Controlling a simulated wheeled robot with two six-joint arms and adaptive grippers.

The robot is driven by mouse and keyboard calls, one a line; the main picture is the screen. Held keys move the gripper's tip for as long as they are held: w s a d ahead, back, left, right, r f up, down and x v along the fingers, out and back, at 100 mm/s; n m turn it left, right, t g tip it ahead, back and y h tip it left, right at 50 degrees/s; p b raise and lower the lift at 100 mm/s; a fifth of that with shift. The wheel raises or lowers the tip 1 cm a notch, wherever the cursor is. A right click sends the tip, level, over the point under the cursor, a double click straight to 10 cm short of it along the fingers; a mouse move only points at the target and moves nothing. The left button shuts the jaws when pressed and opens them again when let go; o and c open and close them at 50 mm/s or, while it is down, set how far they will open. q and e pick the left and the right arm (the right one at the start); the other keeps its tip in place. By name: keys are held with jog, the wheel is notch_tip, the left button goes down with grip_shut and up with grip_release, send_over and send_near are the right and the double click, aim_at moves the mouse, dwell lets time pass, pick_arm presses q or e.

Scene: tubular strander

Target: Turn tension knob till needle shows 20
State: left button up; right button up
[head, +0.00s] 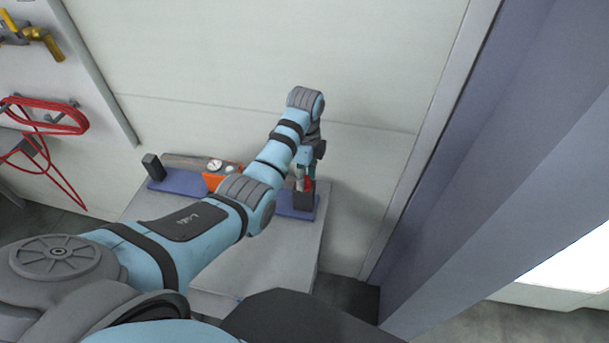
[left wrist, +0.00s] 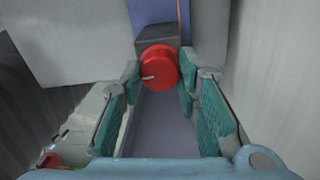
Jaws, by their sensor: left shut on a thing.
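The red tension knob (left wrist: 160,66) sits on a dark block, and a white mark on its face points left in the left wrist view. The fingertips of my left gripper (left wrist: 158,76) are on both sides of the knob and shut on it. In the head view the left gripper (head: 305,176) points down at the right end of the bench, with the red knob (head: 308,186) partly hidden by it. A round white gauge (head: 214,165) stands on an orange block left of my arm; its needle is too small to read. My right gripper is not in view.
The device has a blue base (head: 176,185) on a grey bench (head: 285,260), partly covered by my left arm. A black block (head: 153,166) stands at its left end. Red cables (head: 45,120) hang on the wall at left. A purple-grey post (head: 450,170) rises at right.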

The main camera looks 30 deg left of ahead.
pick_arm(q)
jog(key=shift+m, duration=0.3)
jog(key=o, duration=1.2)
jog(key=shift+c, duration=0.2)
